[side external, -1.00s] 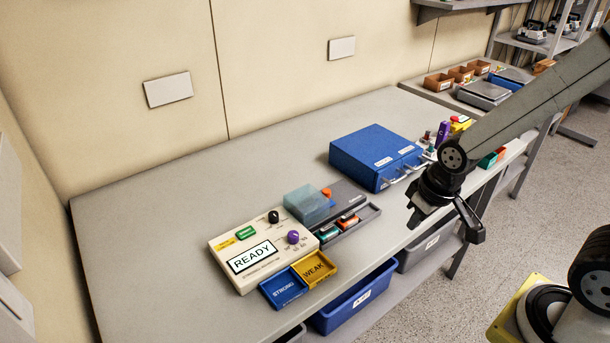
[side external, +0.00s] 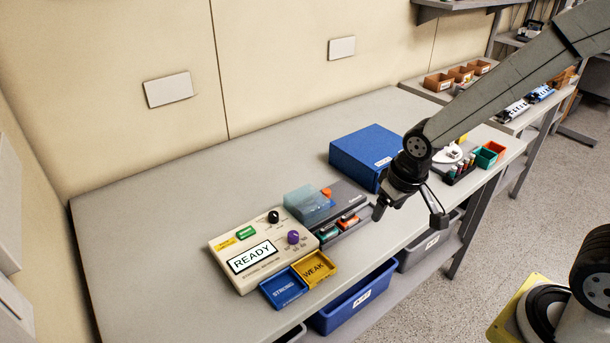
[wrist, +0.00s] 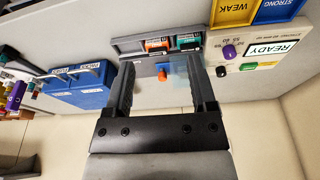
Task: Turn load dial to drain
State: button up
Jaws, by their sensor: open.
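A beige control box (side external: 222,250) stands on the bench, with a screen (side external: 252,256) reading READY. I cannot tell from any readable label which one is the load dial. The purple knob also shows at upper right in the wrist view (wrist: 229,52). My gripper (wrist: 161,63) is open and empty, above the bench's front edge, to the right of the box. In the wrist view its fingers frame a grey unit.
The grey unit (side external: 345,193) with a clear blue cover (side external: 307,203) and orange piece (side external: 326,192) adjoins the box. Blue STRONG (side external: 283,289) and yellow WEAK (side external: 315,269) trays lie in front. A blue case (side external: 358,155) stands behind my gripper. The bench's left side is clear.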

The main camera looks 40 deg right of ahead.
jog(key=w+a+f+m, duration=0.1)
jog(key=w+a, duration=0.5)
jog(key=w, duration=0.6)
jog(key=m+t+h, duration=0.1)
jog(key=m+t, duration=0.1)
send_near(273, 214)
jog(key=f, duration=0.1)
jog(key=shift+w+g, duration=0.3)
jog(key=shift+w, duration=0.2)
jog(key=shift+f, duration=0.1)
jog(key=shift+x, duration=3.85)
jog(key=shift+d, duration=0.1)
grip_shut()
